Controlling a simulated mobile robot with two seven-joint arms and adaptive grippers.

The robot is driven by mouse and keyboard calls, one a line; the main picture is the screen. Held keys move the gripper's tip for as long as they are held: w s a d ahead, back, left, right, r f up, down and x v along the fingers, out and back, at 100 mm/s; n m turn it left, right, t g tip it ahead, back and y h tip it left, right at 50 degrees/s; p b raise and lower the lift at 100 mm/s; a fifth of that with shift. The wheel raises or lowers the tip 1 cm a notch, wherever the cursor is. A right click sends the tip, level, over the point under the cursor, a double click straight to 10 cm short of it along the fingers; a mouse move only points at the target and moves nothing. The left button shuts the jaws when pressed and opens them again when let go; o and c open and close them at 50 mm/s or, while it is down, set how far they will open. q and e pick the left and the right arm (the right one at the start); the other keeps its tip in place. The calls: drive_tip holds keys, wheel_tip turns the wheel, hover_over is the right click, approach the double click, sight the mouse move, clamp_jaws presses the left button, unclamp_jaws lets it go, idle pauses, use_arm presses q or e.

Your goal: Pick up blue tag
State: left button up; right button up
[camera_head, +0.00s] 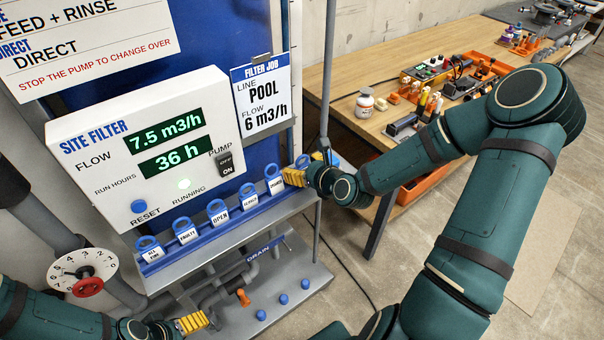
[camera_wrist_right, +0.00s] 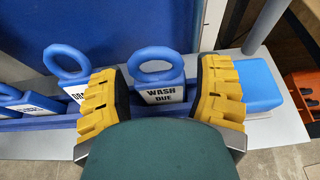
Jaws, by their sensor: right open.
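Several blue tags with ring tops stand in a row on the rail below the filter panel; one is the OPEN tag (camera_head: 219,214). The blue WASH DUE tag (camera_wrist_right: 158,88) stands upright in the right wrist view, between the fingers of my open right gripper (camera_wrist_right: 162,72). Gaps show on both sides of it. In the head view my right gripper (camera_head: 293,177) is at the rail's right end and hides most of that tag. My left gripper (camera_head: 191,323) is low at the bottom left, apart from the tags; its finger opening is unclear.
A neighbouring tag (camera_wrist_right: 70,72) stands close to my left-hand finger. A blue block (camera_wrist_right: 258,84) sits just beyond the other finger. A grey post (camera_head: 327,80) rises near my right gripper. A wooden workbench (camera_head: 345,75) with tools stands at the right.

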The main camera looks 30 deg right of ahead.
drive_tip(key=shift+x, duration=1)
drive_tip(key=c, duration=1)
drive_tip(key=shift+c, duration=0.4)
